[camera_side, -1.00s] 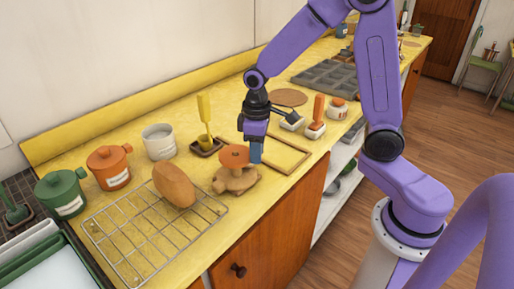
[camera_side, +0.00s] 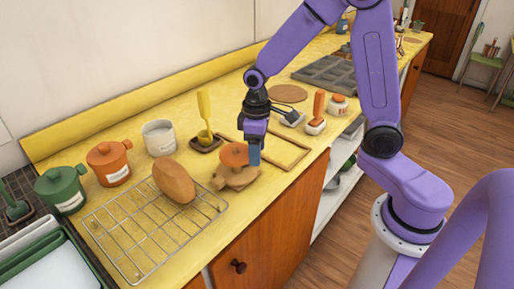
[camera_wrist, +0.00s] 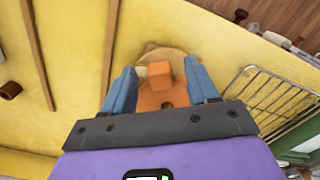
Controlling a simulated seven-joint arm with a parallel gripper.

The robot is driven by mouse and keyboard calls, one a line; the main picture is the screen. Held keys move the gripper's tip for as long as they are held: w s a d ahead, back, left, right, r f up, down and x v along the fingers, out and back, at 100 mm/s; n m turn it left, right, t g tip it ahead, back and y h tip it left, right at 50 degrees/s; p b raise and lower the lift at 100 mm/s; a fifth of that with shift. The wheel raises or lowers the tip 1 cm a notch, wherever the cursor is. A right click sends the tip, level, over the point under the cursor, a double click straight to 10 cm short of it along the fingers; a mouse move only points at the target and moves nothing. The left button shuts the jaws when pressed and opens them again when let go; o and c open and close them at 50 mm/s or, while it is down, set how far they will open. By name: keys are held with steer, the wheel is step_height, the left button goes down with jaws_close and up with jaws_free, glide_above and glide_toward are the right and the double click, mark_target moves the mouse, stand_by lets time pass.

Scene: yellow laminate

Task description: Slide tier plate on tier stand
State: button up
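The tier plate (camera_side: 234,153) is a round orange disc above the wooden tier stand (camera_side: 238,181) on the yellow counter. My gripper (camera_side: 254,157) has its blue fingers low at the disc's right side. In the wrist view, the orange tier plate (camera_wrist: 150,102), with a small dark hole, fills the space between the two blue fingers of my gripper (camera_wrist: 162,88), which look shut on it. An orange block stands up beyond the hole. Part of the stand (camera_wrist: 168,54) shows behind. I cannot tell whether the plate rests on the stand.
A wire rack (camera_side: 145,235) with a brown loaf (camera_side: 174,182) lies at left. Orange (camera_side: 110,162) and green (camera_side: 62,190) pots and a white canister (camera_side: 159,138) stand behind. The counter's front edge is close.

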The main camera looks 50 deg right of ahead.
steer(key=shift+c, duration=0.6)
steer(key=shift+r, duration=3.55)
steer(key=s+a+n, duration=0.1)
steer(key=s+n, duration=0.5)
steer(key=s, duration=1.6)
steer(key=shift+s+f+n, duration=0.2)
steer(key=shift+s+n, duration=0.1)
steer(key=shift+s, duration=0.05)
